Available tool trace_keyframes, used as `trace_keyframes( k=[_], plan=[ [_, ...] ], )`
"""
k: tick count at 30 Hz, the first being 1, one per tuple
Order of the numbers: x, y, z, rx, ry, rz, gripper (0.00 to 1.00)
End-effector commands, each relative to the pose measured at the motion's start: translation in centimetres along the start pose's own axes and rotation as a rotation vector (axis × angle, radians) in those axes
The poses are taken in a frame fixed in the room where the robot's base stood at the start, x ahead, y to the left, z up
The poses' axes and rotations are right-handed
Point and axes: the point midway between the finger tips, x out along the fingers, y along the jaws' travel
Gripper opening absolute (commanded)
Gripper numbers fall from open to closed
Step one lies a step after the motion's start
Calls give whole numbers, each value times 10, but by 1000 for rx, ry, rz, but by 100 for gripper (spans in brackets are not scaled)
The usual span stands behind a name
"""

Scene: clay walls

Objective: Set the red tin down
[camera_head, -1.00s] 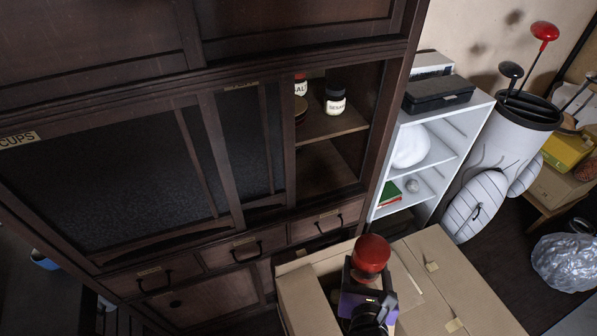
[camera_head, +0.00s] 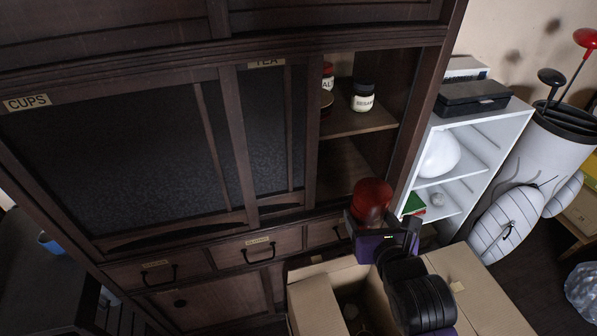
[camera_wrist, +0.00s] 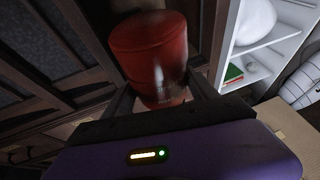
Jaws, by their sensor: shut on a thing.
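The red tin (camera_head: 371,199) is a rounded cylinder held at the end of my arm, in front of the dark wooden cabinet (camera_head: 225,205). My gripper (camera_head: 372,222) is shut on it. In the wrist view the red tin (camera_wrist: 150,56) sits between the two fingers of my gripper (camera_wrist: 160,98), tilted in the picture. It appears clear of any surface, in front of the cabinet's open right section. The lower shelf (camera_head: 345,170) there looks empty where I can see it; the tin and gripper hide some of what is behind them.
The upper shelf (camera_head: 350,120) holds a salt jar (camera_head: 328,76) and a sesame jar (camera_head: 363,97). An open cardboard box (camera_head: 316,302) stands below my arm. A white shelf unit (camera_head: 481,140) with a black case (camera_head: 472,97) on top stands to the right.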

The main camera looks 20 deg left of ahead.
Motion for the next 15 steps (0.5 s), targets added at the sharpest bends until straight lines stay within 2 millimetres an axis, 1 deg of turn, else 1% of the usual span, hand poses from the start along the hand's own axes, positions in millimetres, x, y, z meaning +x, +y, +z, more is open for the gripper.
trace_keyframes(
  k=[4,8,14,15],
  plan=[
    [4,1,1,-4,0,6,22],
    [12,4,6,-5,-1,8,22],
    [26,8,12,-3,-1,9,22],
    [34,8,14,-9,-1,7,22]
  ],
)
